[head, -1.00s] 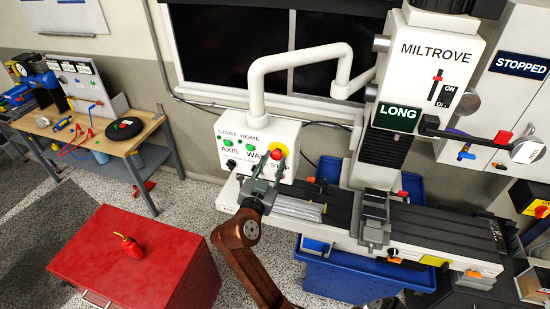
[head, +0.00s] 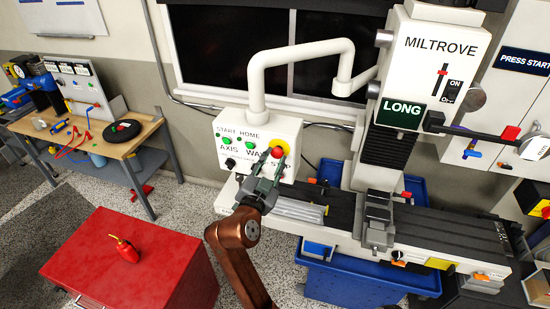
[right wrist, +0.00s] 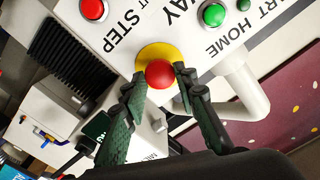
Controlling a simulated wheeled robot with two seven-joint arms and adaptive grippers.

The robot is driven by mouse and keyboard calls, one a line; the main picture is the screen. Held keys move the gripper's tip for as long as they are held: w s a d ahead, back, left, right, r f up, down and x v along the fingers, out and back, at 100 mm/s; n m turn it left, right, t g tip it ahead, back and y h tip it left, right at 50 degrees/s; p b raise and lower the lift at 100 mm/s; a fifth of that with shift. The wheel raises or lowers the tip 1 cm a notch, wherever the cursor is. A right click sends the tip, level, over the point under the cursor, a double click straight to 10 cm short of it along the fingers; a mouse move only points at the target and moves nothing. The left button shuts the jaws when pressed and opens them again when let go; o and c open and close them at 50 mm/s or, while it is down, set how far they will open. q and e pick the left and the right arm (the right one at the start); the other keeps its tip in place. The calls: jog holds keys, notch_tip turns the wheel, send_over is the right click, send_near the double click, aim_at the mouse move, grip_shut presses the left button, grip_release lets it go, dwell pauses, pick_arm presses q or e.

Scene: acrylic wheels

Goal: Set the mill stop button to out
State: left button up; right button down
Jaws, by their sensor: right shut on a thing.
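The mill stop button (head: 277,151) is a red knob on a yellow disc at the right of the white control box (head: 240,127). In the right wrist view the red knob (right wrist: 159,74) stands out in front of its yellow ring (right wrist: 157,53). My right gripper (head: 274,163) is at the button, coming from below and in front. In the right wrist view its two green-padded fingers (right wrist: 158,82) are on either side of the knob and shut on it. The sign at the upper right (head: 524,60) reads PRESS START. My left gripper is not in view.
Green buttons (head: 244,134) sit on the box left of the stop button. The mill table (head: 430,235) extends right, above a blue bin (head: 375,283). A red cabinet (head: 95,255) with a small red oil can (head: 125,250) stands at lower left. A workbench (head: 80,140) is behind it.

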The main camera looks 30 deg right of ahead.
jog(key=shift+d+r, duration=0.1)
jog(key=shift+r, duration=0.2)
jog(key=shift+a+f+m+b, duration=0.1)
jog(key=shift+a+m+b, duration=0.1)
jog(key=shift+m+b, duration=1.35)
jog(key=shift+d+b, duration=0.15)
jog(key=shift+b, duration=0.35)
